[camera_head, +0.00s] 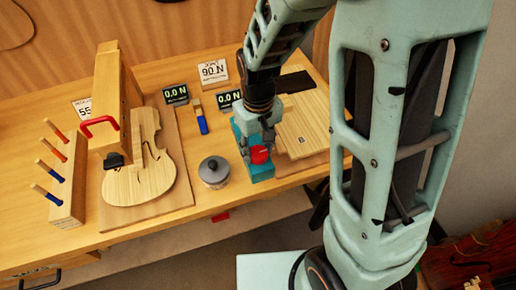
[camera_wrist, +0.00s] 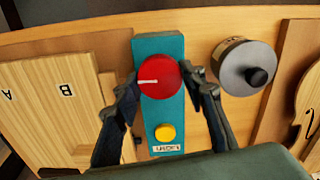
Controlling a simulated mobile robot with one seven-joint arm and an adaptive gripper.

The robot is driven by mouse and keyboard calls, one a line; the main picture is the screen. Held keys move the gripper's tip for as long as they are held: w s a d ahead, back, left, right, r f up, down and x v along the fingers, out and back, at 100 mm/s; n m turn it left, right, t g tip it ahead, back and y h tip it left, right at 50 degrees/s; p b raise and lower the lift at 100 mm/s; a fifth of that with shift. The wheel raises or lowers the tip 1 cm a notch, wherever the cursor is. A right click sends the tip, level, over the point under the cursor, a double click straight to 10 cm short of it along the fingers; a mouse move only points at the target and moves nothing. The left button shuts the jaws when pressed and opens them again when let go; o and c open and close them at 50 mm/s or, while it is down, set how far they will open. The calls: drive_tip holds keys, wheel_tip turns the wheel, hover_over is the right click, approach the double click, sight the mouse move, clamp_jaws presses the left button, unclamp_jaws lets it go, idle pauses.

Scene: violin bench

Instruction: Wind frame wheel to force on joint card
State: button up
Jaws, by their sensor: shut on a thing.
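The teal frame (camera_wrist: 146,48) carries a round red wheel (camera_wrist: 160,72) with a white mark pointing left in the wrist view. My gripper (camera_wrist: 164,86) has one finger on each side of the wheel and is shut on it. The frame also has a yellow button (camera_wrist: 165,133) and a small label below it. In the head view the wheel (camera_head: 260,154) shows under my gripper. A display (camera_head: 229,98) behind the frame reads 0.0 N. A white card (camera_head: 213,72) reads 90 N; its small print is unreadable. Another card (camera_head: 83,108) is partly hidden and shows 55.
A second display (camera_head: 176,93) reads 0.0 N. A lidded pot (camera_head: 214,172) stands left of the frame. A violin body (camera_head: 150,180) lies under a wooden press with a red handle (camera_head: 98,121). A tool block (camera_head: 68,185) stands at left. Pale boards (camera_head: 307,115) lie right.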

sight(258, 152)
drive_tip(key=m, duration=0.3)
idle(0.4)
drive_tip(key=o, duration=1.2)
drive_tip(key=shift+c, duration=0.2)
drive_tip(key=shift+r, duration=0.1)
wheel_tip(258, 152, up, 12)
idle(0.4)
